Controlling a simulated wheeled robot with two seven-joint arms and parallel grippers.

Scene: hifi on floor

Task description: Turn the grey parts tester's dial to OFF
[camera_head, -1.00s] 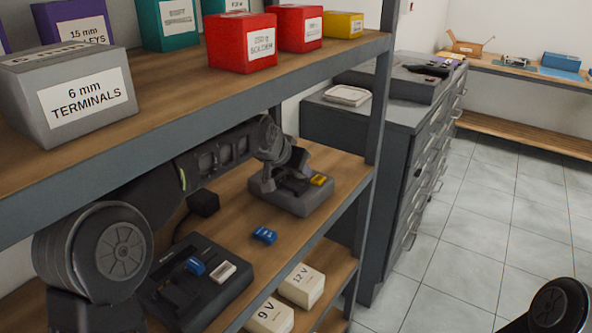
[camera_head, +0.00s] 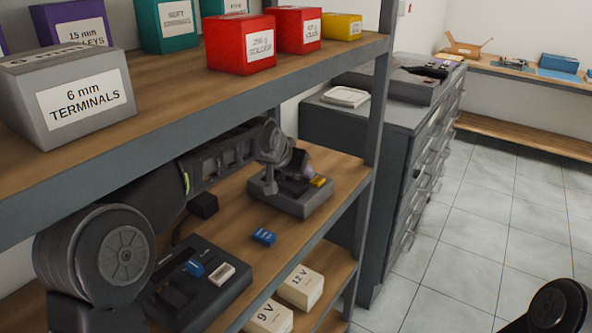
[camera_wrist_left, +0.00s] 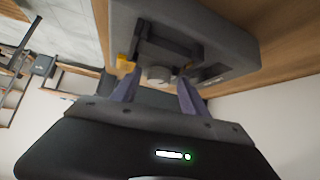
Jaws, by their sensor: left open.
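The grey parts tester (camera_head: 305,207) sits on the middle shelf, with a yellow part (camera_head: 319,181) at its right side. My left gripper (camera_head: 295,183) is over the tester and hides much of its top. In the left wrist view the tester (camera_wrist_left: 235,45) appears at the top, with a round grey dial (camera_wrist_left: 159,75) on it. The open fingers of my left gripper (camera_wrist_left: 158,79) stand either side of the dial. I cannot tell whether they touch it. The dial's marks and setting are not readable. My right gripper is out of view.
A black device (camera_head: 207,285) with a blue part and a pale part stands nearer on the same shelf. A loose blue part (camera_head: 263,237) lies between the two devices. The upper shelf (camera_head: 200,85) with labelled boxes is above my left arm. A shelf post (camera_head: 378,120) stands to the right.

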